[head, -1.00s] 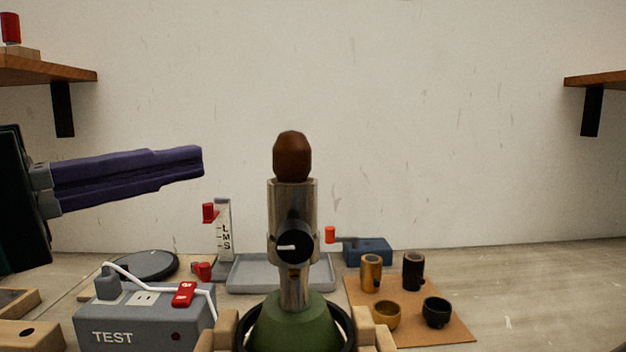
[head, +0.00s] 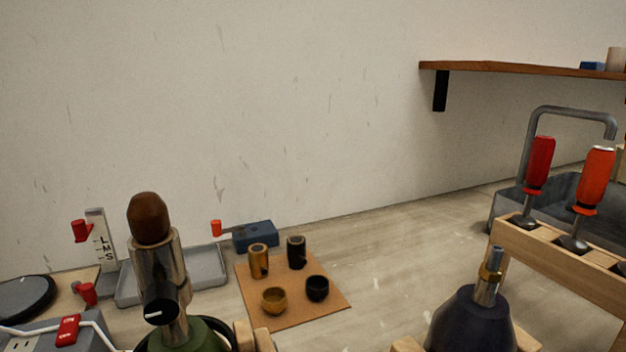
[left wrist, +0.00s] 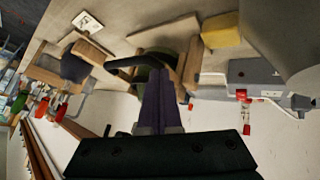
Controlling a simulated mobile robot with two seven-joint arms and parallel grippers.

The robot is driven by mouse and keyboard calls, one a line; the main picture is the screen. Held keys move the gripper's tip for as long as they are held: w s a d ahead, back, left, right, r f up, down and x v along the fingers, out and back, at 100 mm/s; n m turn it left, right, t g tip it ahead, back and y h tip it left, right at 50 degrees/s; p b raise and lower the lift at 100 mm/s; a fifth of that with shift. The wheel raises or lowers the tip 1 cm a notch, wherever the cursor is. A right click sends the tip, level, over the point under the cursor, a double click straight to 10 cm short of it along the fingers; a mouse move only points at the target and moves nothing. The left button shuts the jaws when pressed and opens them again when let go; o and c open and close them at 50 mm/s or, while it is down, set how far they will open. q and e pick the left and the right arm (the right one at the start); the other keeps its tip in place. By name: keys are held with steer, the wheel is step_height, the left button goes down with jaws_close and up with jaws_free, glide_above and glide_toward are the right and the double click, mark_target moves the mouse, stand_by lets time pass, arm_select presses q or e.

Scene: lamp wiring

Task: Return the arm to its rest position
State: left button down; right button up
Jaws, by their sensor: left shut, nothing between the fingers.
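My left gripper (left wrist: 159,78) shows in the left wrist view as two purple fingers pressed together with nothing between them. It is out of the head view. In the left wrist view, the fingers overlap a wooden cradle and partly hide a dark green lamp base there. In the head view, the green lamp base (head: 207,335) is cut off at the bottom left. It carries a metal socket (head: 158,268) with a black switch and a brown bulb-shaped top (head: 149,218). My right gripper is in neither current view.
A brown mat (head: 325,306) holds small gold and black cups and sleeves. A grey tray (head: 205,277) lies behind the lamp. A dark lamp base (head: 470,325) stands at right, near a wooden rack (head: 560,262) with red-handled screwdrivers. A shelf (head: 500,68) is above.

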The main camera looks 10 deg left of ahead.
arm_select(q)
steer(key=s+d+r+m+g+y+p, duration=0.1)
steer(key=s+d+m+g+y+p, duration=0.1)
steer(key=s+m+g+y+p, duration=0.15)
step_height(320, 180, up, 38)
steer(key=s+p, duration=0.1)
steer(key=p, duration=3.6)
steer(key=shift+s+a+f+g+h+p, duration=0.15)
steer(key=shift+a+f+g+h+p, duration=0.1)
steer(key=shift+a+g+h+p, duration=0.15)
steer(key=shift+f, duration=0.1)
